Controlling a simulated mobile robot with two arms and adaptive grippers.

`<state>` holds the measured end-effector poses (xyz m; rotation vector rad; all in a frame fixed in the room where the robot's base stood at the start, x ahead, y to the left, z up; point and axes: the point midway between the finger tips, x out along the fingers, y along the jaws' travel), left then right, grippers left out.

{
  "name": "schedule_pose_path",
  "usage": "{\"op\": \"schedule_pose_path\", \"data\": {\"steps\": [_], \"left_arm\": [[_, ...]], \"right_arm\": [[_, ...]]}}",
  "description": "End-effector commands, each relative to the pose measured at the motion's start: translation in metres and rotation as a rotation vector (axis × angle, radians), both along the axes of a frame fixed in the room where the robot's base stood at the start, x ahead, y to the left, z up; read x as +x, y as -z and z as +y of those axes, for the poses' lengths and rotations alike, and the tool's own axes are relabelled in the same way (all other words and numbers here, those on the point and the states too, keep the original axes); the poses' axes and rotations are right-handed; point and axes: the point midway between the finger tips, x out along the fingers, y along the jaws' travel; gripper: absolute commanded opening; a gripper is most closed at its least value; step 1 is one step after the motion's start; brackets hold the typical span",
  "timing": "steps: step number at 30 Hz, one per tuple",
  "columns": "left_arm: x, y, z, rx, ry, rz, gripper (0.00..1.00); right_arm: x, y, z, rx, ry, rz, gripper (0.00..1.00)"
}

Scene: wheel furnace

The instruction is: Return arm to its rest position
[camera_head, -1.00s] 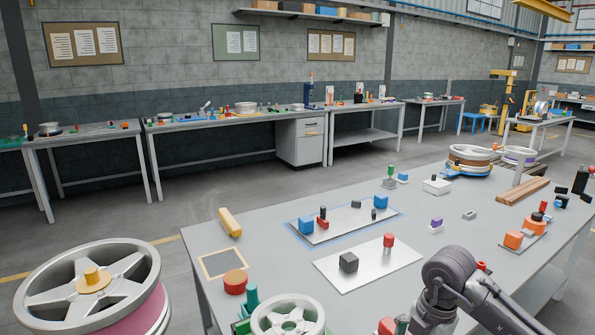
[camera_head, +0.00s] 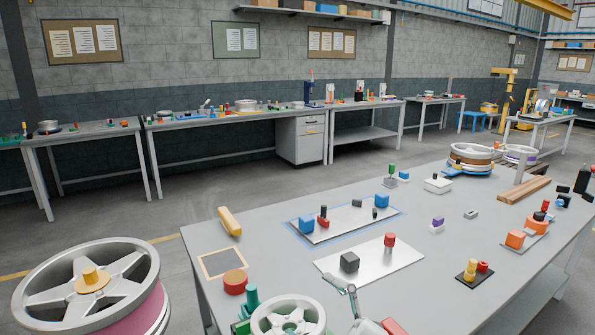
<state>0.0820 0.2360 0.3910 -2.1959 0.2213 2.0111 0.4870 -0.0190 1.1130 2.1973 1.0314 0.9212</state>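A silver plate (camera_head: 335,268) with a dark block (camera_head: 349,262) and red peg lies mid-table. A blue-edged plate (camera_head: 340,226) lies behind it. A spoked wheel (camera_head: 288,317) is at the front, and a larger wheel (camera_head: 60,272) stands left. Bare tabletop surrounds the yellow block.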

Motion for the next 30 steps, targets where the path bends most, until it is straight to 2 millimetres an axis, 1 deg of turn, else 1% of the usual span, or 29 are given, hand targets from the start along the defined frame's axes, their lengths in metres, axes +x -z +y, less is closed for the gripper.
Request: {"op": "schedule_pose_path", "data": {"steps": [1, 2, 3, 5, 6, 8, 9, 11, 12, 14, 15, 17, 18, 19, 21, 23, 24, 30], "left_arm": [[0.0, 0.0, 0.0, 0.0, 0.0, -0.001, 0.54], [0.0, 0.0, 0.0, 0.0, 0.0, -0.001, 0.54], [0.001, 0.0, 0.0, 0.0, 0.0, -0.001, 0.54], [0.001, 0.0, 0.0, 0.0, 0.0, -0.002, 0.54], [0.002, 0.0, 0.0, -0.001, 0.0, -0.003, 0.54], [0.002, 0.0, 0.0, -0.001, 0.0, -0.004, 0.54], [0.003, 0.0, 0.0, 0.0, 0.0, -0.005, 0.54], [0.004, 0.0, 0.0, -0.001, 0.0, -0.007, 0.54], [0.004, 0.0, 0.0, -0.001, 0.0, -0.007, 0.54], [0.005, -0.001, 0.0, -0.001, 0.0, -0.008, 0.54], [0.005, -0.001, 0.0, -0.001, 0.0, -0.008, 0.54], [0.005, -0.001, 0.0, -0.001, 0.0, -0.008, 0.54], [0.005, -0.001, 0.0, -0.001, 0.0, -0.008, 0.54], [0.005, -0.001, 0.0, -0.001, 0.0, -0.008, 0.54], [0.005, 0.0, 0.0, -0.001, 0.0, -0.008, 0.54], [0.005, 0.0, 0.0, -0.001, 0.0, -0.008, 0.54], [0.005, 0.0, 0.0, -0.001, 0.0, -0.007, 0.54], [0.004, 0.0, 0.0, -0.001, 0.0, -0.007, 0.54]], "right_arm": [[0.007, -0.004, -0.019, 0.111, 0.113, 0.05, 1.0], [0.013, -0.004, -0.034, 0.167, 0.192, 0.083, 1.0], [0.02, 0.0, -0.054, 0.234, 0.296, 0.14, 1.0], [0.027, 0.015, -0.086, 0.31, 0.455, 0.244, 1.0], [0.029, 0.031, -0.107, 0.344, 0.561, 0.326, 1.0], [0.027, 0.063, -0.136, 0.369, 0.71, 0.468, 1.0], [0.021, 0.087, -0.153, 0.372, 0.803, 0.574, 1.0], [0.005, 0.126, -0.174, 0.351, 0.92, 0.736, 1.0], [-0.009, 0.151, -0.184, 0.325, 0.983, 0.846, 1.0], [-0.033, 0.184, -0.193, 0.275, 1.053, 1.0, 1.0], [-0.049, 0.203, -0.197, 0.238, 1.086, 1.091, 1.0], [-0.072, 0.225, -0.2, 0.184, 1.115, 1.209, 1.0], [-0.087, 0.237, -0.2, 0.149, 1.127, 1.279, 1.0], [-0.098, 0.246, -0.201, 0.121, 1.134, 1.33, 1.0], [-0.122, 0.261, -0.199, 0.065, 1.139, 1.431, 1.0], [-0.142, 0.271, -0.198, 0.016, 1.137, 1.511, 1.0], [-0.155, 0.277, -0.197, -0.017, 1.132, 1.561, 1.0], [-0.215, 0.296, -0.187, -0.168, 1.078, 1.78, 1.0]]}}
